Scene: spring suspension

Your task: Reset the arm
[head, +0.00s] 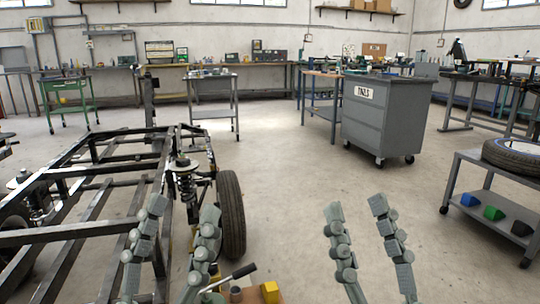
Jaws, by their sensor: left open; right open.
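My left gripper (184,215) is at the lower left of the head view. Its two fingers point up and stand apart, with nothing between them. It shows in front of the vehicle frame. My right gripper (356,209) is at the lower middle, its fingers spread and empty over the bare floor. A dark vehicle frame (95,178) fills the left side. A coil spring suspension (185,183) stands on the frame next to a wheel (231,214). The arms below the grippers are cut off by the picture's lower edge.
A jack (236,291) with a yellow part and a handle lies low between the grippers. A grey cart (472,196) at right holds a tire (515,158) and coloured blocks. A grey tool cabinet (383,120) stands further back. The middle floor is clear.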

